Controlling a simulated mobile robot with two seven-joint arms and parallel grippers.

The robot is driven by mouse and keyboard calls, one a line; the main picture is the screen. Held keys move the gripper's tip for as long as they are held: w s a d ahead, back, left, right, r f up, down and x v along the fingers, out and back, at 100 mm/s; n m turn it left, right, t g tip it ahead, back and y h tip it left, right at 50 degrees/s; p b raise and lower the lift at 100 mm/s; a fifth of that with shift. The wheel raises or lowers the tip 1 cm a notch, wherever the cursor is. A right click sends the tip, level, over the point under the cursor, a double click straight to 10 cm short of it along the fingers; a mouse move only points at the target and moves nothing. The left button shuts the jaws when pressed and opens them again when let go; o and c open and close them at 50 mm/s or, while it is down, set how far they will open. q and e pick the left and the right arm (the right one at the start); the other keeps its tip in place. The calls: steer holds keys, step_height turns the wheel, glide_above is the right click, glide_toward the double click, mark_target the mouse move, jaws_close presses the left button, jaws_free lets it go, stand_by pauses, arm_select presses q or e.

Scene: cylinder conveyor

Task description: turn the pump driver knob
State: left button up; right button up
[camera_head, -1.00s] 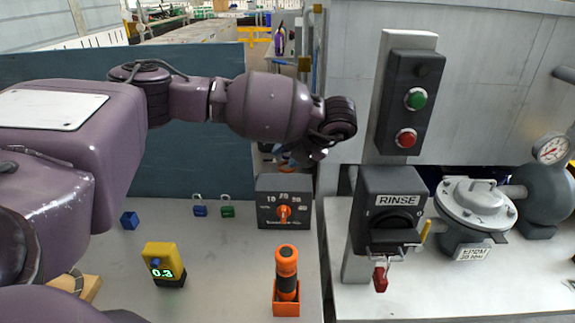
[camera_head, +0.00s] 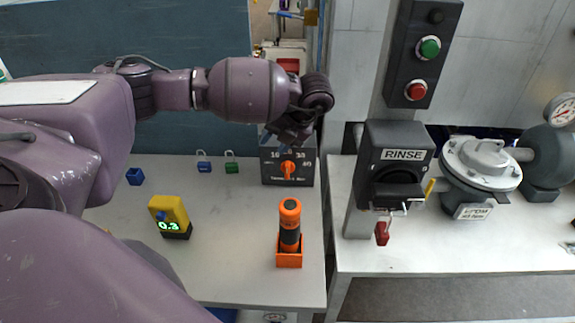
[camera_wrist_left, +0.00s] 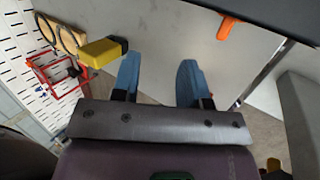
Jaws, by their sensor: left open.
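A dark box (camera_head: 302,176) with a numbered dial stands at the back of the left table. An orange knob (camera_head: 288,170), which looks like the pump driver knob, sits on its front face. My left gripper (camera_head: 289,134) is above the box in the head view and hides its upper edge. In the left wrist view its two blue fingers (camera_wrist_left: 157,82) are apart with nothing between them. My right gripper is out of view.
An orange-and-black cylinder stands in an orange holder (camera_head: 289,258) in front of the box. A yellow meter (camera_head: 170,212) and small padlocks (camera_head: 232,164) are to the left.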

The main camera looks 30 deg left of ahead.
mark_target(287, 166)
arm_select(q)
steer(key=w+f+h, duration=0.1)
steer(key=f+h, duration=0.1)
steer(key=f, duration=0.1)
steer(key=w+f+t+h, duration=0.1)
steer(key=f+h, duration=0.1)
steer(key=f, duration=0.2)
steer(key=w+d+f+t+h, duration=0.1)
steer(key=f+h, duration=0.1)
steer(key=f, duration=0.1)
steer(key=shift+w+d+f+n, duration=0.1)
steer(key=shift+w+f+n, duration=0.1)
steer(key=shift+n, duration=0.2)
stand_by(0.4)
jaws_close()
